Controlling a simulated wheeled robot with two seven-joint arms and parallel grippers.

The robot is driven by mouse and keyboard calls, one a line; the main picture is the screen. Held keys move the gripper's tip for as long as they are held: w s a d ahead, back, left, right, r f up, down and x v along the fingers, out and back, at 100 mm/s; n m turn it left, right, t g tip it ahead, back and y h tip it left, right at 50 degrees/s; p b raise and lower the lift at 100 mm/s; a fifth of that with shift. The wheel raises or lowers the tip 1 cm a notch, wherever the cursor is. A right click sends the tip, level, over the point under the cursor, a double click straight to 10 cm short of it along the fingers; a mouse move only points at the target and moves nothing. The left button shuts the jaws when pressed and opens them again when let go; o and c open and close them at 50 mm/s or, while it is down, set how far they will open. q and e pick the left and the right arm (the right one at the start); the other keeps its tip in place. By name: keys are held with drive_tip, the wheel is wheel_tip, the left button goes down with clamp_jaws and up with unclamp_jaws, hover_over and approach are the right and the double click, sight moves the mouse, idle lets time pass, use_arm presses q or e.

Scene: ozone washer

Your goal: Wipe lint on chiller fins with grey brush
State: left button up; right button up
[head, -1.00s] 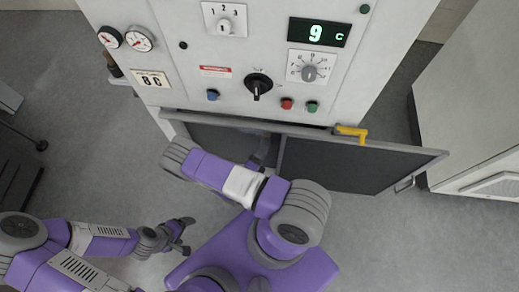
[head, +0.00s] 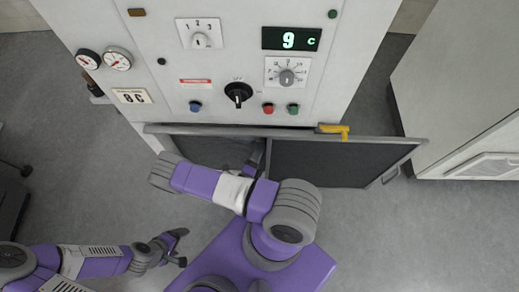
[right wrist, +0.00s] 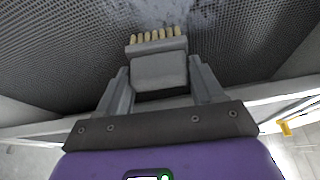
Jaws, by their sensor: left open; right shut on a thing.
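My right gripper (right wrist: 160,85) is shut on the grey brush (right wrist: 158,70), which has a row of pale yellow bristles. The bristles point at the dark, finely textured chiller fins (right wrist: 70,60); I cannot tell whether they touch. Pale grey lint (right wrist: 195,12) shows on the fins at the top of the right wrist view, beyond the bristles. In the head view my right gripper (head: 253,160) reaches into the opening below the control panel, and the brush is hidden there. My left gripper (head: 180,248) is open and empty above the floor at lower left.
The white machine's control panel (head: 150,60) has dials, buttons and a lit display (head: 291,39). A dark framed panel (head: 330,163) stands out below it on the right, with a yellow latch (head: 334,130) on its top edge. A white cabinet (head: 460,90) stands at right.

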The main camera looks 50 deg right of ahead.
drive_tip(key=shift+w+a+b, duration=2.1)
drive_tip(key=shift+w+a, duration=2.25)
drive_tip(key=shift+w, duration=0.9)
drive_tip(key=shift+s+d+r+p, duration=0.35)
drive_tip(key=shift+s+d+p, duration=0.25)
drive_tip(key=shift+s, duration=0.2)
drive_tip(key=shift+s+d+r+p, duration=0.35)
drive_tip(key=shift+s+d+p, duration=0.15)
drive_tip(key=shift+s+p, duration=0.2)
drive_tip(key=shift+s+d+p, duration=0.55)
drive_tip(key=shift+s+d, duration=1.15)
drive_tip(key=shift+s, duration=0.2)
drive_tip(key=shift+s+d+p, duration=0.5)
drive_tip(key=shift+s+d, duration=1.2)
drive_tip(key=shift+s, duration=0.2)
drive_tip(key=shift+r+p, duration=0.7)
drive_tip(key=shift+r, duration=0.2)
drive_tip(key=shift+w+a, duration=0.4)
drive_tip(key=shift+w+a+f+b, duration=0.2)
drive_tip(key=shift+w+a+b, duration=0.2)
drive_tip(key=shift+w+a, duration=0.5)
